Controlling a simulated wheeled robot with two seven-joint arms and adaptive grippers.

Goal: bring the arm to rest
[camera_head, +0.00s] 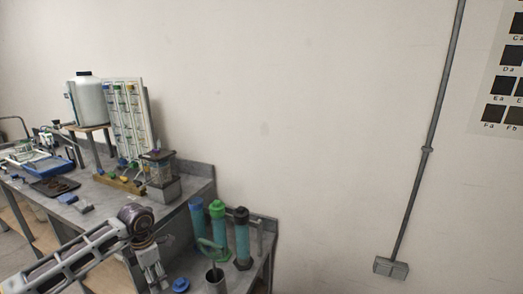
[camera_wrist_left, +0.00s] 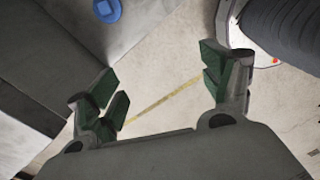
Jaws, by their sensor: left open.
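My left arm (camera_head: 85,255) comes in from the lower left of the head view. Its wrist bends down beside the lower bench, and the fingertips are not clear there. In the left wrist view my left gripper (camera_wrist_left: 160,88) is open, with green pads on both fingers and nothing between them. Behind the gap I see pale floor with a yellow line (camera_wrist_left: 165,98). My right gripper is in neither view.
Left of centre stands a grey bench (camera_head: 105,207) with a white jug (camera_head: 89,102) and a tube panel (camera_head: 128,120). A wall conduit (camera_head: 425,150) runs at the right.

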